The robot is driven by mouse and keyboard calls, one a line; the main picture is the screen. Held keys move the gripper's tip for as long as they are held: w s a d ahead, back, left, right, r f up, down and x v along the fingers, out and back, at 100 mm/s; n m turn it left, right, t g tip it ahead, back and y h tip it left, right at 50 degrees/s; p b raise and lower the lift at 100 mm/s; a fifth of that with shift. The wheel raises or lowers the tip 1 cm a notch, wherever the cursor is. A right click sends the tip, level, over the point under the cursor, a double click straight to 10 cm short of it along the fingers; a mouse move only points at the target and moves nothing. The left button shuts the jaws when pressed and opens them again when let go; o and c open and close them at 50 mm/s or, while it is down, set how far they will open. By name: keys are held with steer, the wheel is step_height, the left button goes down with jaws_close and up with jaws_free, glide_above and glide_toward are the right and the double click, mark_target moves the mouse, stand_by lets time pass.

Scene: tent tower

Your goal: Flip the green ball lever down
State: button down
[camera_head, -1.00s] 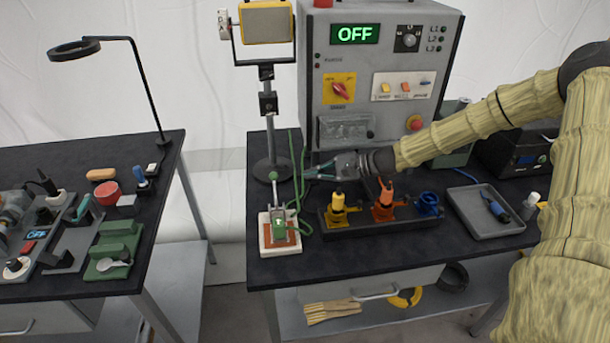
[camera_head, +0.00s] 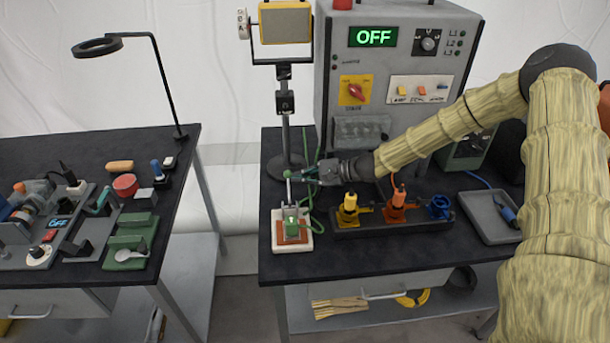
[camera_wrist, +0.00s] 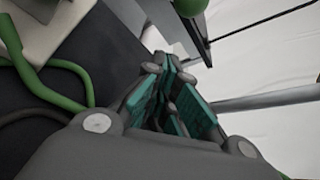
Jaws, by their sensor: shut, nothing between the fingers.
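The green ball lever (camera_head: 288,174) stands upright on a small unit with a white base (camera_head: 278,245), a brown plate and a green block, at the bench's front left. Its green ball (camera_wrist: 190,5) and grey rod also show at the top of the wrist view. My gripper (camera_head: 306,174) is level with the ball and just to its right in the head view. I cannot tell whether it touches. In the wrist view its teal-padded fingers (camera_wrist: 178,100) are shut and empty, with the lever beyond them.
A rack (camera_head: 385,222) with yellow, orange and blue connectors lies right of the lever unit. A lamp stand (camera_head: 286,135) and a grey control box (camera_head: 335,85) reading OFF stand behind. Green cables (camera_wrist: 40,75) run beside the unit. A grey tray (camera_head: 485,225) is at right.

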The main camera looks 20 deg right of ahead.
mark_target(289, 191)
steer(key=shift+s+a+r+p, duration=0.3)
steer(key=shift+s+r, duration=0.15)
steer(key=shift+r, duration=0.2)
steer(key=shift+s+a+r+p, duration=0.2)
steer(key=shift+s+r+p, duration=0.1)
steer(key=shift+s+r, duration=0.25)
steer(key=shift+r, duration=0.1)
steer(key=shift+b, duration=0.85)
steer(key=shift+r+n+b, duration=0.15)
steer(key=shift+n+b, duration=0.15)
